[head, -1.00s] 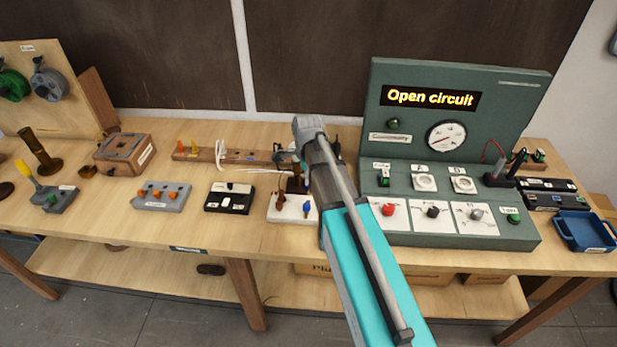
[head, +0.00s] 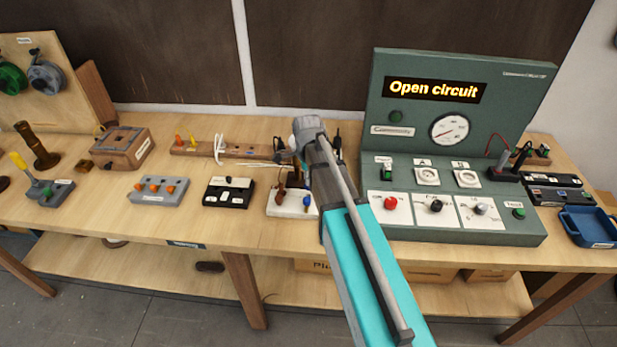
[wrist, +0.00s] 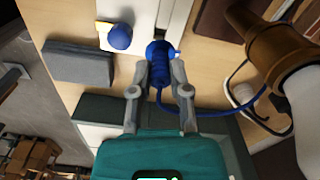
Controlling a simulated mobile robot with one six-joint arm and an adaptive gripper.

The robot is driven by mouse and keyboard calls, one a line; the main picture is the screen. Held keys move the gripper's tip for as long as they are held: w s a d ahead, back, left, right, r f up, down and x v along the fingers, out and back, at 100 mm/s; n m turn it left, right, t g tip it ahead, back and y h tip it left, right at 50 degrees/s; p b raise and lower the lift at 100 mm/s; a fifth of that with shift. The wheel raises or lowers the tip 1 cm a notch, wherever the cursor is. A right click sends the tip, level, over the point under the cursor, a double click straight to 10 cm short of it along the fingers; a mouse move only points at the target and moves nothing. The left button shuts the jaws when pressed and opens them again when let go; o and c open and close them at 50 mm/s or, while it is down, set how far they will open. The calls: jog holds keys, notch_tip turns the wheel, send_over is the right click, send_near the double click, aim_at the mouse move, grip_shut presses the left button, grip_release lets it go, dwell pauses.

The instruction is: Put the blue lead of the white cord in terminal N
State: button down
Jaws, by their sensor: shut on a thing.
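In the wrist view my gripper (wrist: 160,85) is shut on a blue lead (wrist: 161,66) with a ribbed sleeve. Its blue wire (wrist: 215,113) curves off to the right. The lead's far end is at the near end of a white slotted part (wrist: 165,18); I cannot tell whether it is inside. A blue knob (wrist: 120,37) on a white plate is just left of it. In the head view the white terminal base (head: 280,205) with a blue knob (head: 307,201) is beside my arm, which hides my fingertips and the lead. No letter N is readable.
A brown turned post (wrist: 270,42) stands close on the right in the wrist view, and a grey block (wrist: 78,64) lies left. In the head view the green test panel (head: 470,75) reads "Open circuit". A black switch box (head: 229,193) is left of the base.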

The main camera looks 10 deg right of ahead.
jog(key=shift+f+b, duration=1.35)
jog(key=shift+f, duration=0.2)
jog(key=shift+f+b, duration=0.55)
dwell(0.8)
jog(key=c, duration=0.5)
grip_release()
